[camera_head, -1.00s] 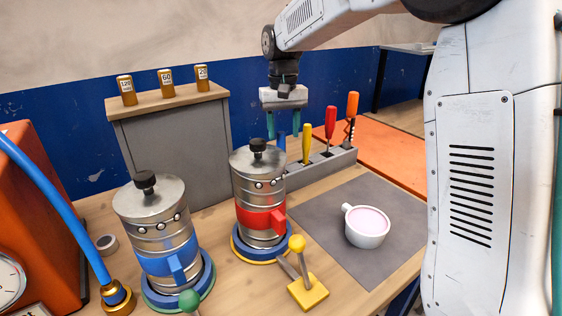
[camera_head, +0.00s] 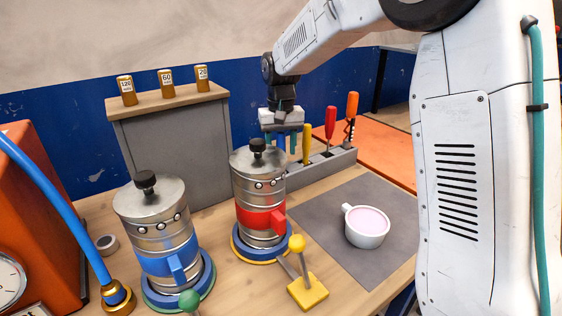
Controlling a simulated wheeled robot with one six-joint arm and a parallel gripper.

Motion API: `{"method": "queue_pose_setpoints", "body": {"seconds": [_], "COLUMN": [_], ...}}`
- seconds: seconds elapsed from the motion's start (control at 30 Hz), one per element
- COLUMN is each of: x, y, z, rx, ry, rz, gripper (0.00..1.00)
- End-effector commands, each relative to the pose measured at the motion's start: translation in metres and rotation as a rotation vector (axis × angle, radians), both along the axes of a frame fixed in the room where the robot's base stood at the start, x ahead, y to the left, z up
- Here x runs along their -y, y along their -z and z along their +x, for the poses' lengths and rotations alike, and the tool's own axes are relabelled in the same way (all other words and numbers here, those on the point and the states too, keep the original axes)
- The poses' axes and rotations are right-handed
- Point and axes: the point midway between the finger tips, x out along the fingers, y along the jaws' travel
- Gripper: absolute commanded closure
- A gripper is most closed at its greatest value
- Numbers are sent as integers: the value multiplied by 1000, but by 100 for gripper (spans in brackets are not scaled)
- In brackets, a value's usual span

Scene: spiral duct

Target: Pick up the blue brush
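The blue brush (camera_head: 281,141) stands upright in the grey rack at the back of the bench, behind the red-banded canister. Only part of its blue handle shows; its lower part is hidden by the canister. My gripper (camera_head: 281,144) points down at the handle, with its teal fingers open on the left and right of it. The handle's top is close under the gripper's palm. I cannot tell whether either finger touches it.
The grey rack (camera_head: 330,160) also holds yellow (camera_head: 307,143), red (camera_head: 330,122) and orange (camera_head: 352,105) handled tools. The red-banded canister (camera_head: 260,200) stands close in front of my gripper. A cup (camera_head: 366,228) sits on the grey mat (camera_head: 325,215).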

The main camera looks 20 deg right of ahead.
Motion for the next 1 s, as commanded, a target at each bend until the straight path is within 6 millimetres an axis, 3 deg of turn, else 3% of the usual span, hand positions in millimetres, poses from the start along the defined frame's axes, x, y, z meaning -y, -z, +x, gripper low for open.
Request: {"method": "queue_pose_setpoints", "body": {"seconds": [0.03, 0.2, 0.57, 1.0], "x": [0, 0, 0, 0], "y": [0, 0, -7, -86], "z": [0, 0, 0, 1], "rx": [0, 0, 2, 2], "ry": [0, 0, 0, 0], "rz": [0, 0, 0, 0], "gripper": [55, 100, 100, 100]}}
